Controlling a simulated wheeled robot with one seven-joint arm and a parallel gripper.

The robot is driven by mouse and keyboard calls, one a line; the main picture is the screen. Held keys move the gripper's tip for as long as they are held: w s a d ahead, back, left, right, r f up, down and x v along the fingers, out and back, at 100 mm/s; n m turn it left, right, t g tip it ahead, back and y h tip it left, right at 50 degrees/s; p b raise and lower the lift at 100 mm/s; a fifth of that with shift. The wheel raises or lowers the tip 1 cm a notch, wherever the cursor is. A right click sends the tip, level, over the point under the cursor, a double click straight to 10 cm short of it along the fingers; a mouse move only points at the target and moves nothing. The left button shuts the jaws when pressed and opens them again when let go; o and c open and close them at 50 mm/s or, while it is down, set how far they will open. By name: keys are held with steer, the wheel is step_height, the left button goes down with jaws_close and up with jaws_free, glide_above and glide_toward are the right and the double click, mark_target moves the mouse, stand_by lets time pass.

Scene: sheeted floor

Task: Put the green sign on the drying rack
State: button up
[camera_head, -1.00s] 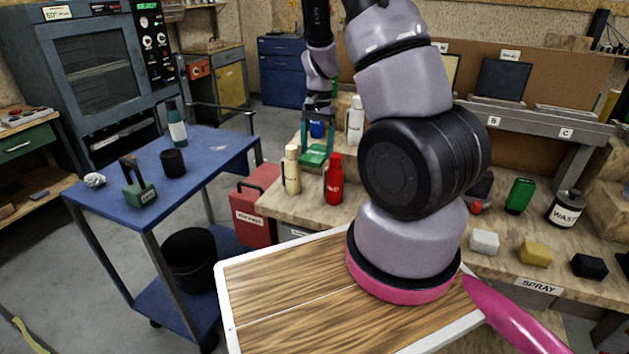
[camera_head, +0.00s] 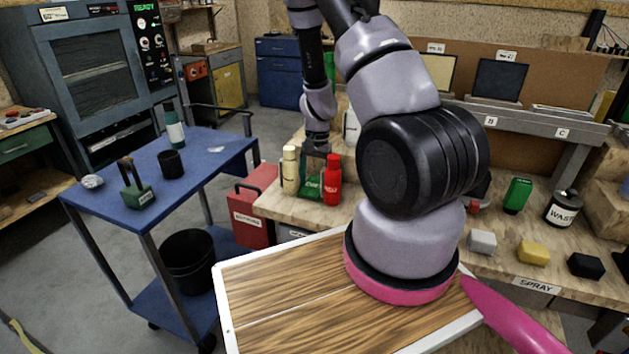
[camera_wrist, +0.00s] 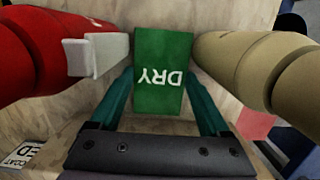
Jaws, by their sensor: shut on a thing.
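The green sign (camera_wrist: 160,60), marked DRY, is between the teal fingers of my gripper (camera_wrist: 158,75) in the wrist view. In the head view the sign (camera_head: 311,187) shows low over the wooden bench, partly covered by my gripper (camera_head: 317,165). My gripper is shut on it. A red bottle (camera_head: 332,182) stands close on one side and a cream bottle (camera_head: 290,172) on the other. I cannot tell whether the sign touches the bench or the bottles. I cannot make out which thing is the drying rack.
A blue cart (camera_head: 215,150) at left carries a green handled block (camera_head: 137,192), a black cup (camera_head: 171,163) and a teal bottle (camera_head: 173,128). A grey oven (camera_head: 90,75) stands behind it. White, yellow and black blocks lie along the bench's right front edge.

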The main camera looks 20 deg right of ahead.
steer(key=shift+f, duration=0.15)
steer(key=o, duration=1.2)
step_height(320, 180, up, 12)
steer(key=w+d, duration=0.1)
step_height(320, 180, up, 10)
steer(key=t+y, duration=0.1)
steer(key=t, duration=0.1)
glide_above(317, 182)
steer(key=a, duration=0.3)
steer(key=s+a+r+n+t, duration=0.1)
steer(key=s+a+r+t, duration=0.1)
steer(key=s+r, duration=0.4)
steer(key=s+a+r+n+t, duration=0.1)
steer(key=s+r+n+t, duration=0.1)
steer(key=s+r, duration=0.4)
steer(key=s+a+r+n+t, duration=0.1)
steer(key=s+a+r+t, duration=0.1)
steer(key=s+r, duration=0.4)
steer(key=shift+s+a+r+n, duration=0.1)
steer(key=shift+r+n, duration=0.05)
steer(key=shift+r, duration=0.6)
steer(key=shift+s+a+r+n, duration=0.1)
steer(key=shift+s+r, duration=0.05)
steer(key=shift+r, duration=0.55)
steer(key=shift+s+a+r+n, duration=0.1)
steer(key=shift+r+n, duration=0.05)
steer(key=shift+r, duration=0.6)
